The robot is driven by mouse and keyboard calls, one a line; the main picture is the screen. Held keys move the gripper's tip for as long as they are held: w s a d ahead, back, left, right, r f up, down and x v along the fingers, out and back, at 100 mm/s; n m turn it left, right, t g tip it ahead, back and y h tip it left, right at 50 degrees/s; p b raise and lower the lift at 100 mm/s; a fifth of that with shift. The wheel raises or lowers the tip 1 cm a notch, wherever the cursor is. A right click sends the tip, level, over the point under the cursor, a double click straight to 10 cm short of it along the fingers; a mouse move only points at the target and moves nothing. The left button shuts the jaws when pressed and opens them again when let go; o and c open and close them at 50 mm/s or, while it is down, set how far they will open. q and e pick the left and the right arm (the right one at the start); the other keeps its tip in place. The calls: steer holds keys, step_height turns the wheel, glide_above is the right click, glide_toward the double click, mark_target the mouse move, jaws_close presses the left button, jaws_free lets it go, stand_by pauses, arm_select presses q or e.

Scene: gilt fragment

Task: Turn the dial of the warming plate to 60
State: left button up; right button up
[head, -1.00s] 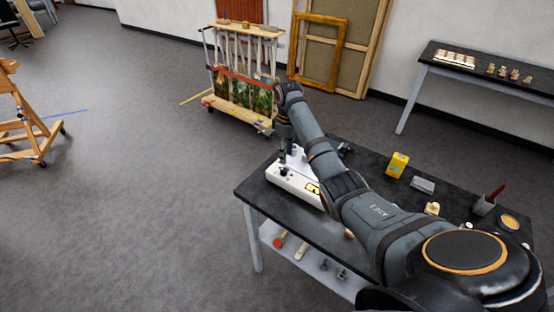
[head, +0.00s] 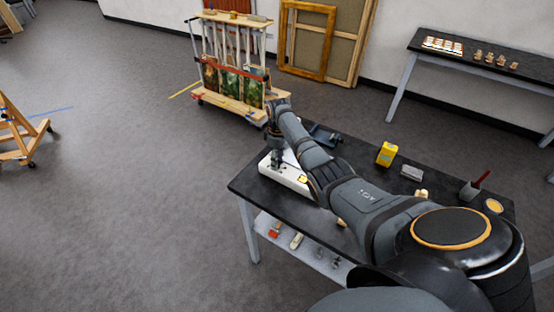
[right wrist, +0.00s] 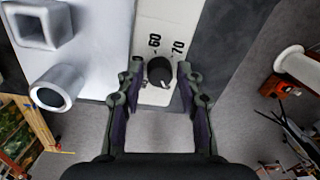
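The white warming plate (head: 294,181) sits at the left end of the black table. Its black dial (right wrist: 159,71) shows in the right wrist view, with the printed numbers 60 and 70 above it. I cannot clearly tell which number the dial points to. My right gripper (right wrist: 159,76) is open, one finger on each side of the dial, with a small gap seeming to show on both sides. In the head view the right gripper (head: 277,162) is low over the plate's left end, and the dial is hidden there. My left gripper is not in view.
On the black table (head: 336,212) stand a yellow box (head: 386,154), a grey block (head: 411,173) and a dark cup (head: 470,190) with a red-handled tool. A lower shelf (head: 300,248) holds several tools. A painting rack (head: 235,80) stands behind.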

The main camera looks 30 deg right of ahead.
steer(key=shift+w+f, duration=0.1)
steer(key=shift+c, duration=0.6)
jaws_close()
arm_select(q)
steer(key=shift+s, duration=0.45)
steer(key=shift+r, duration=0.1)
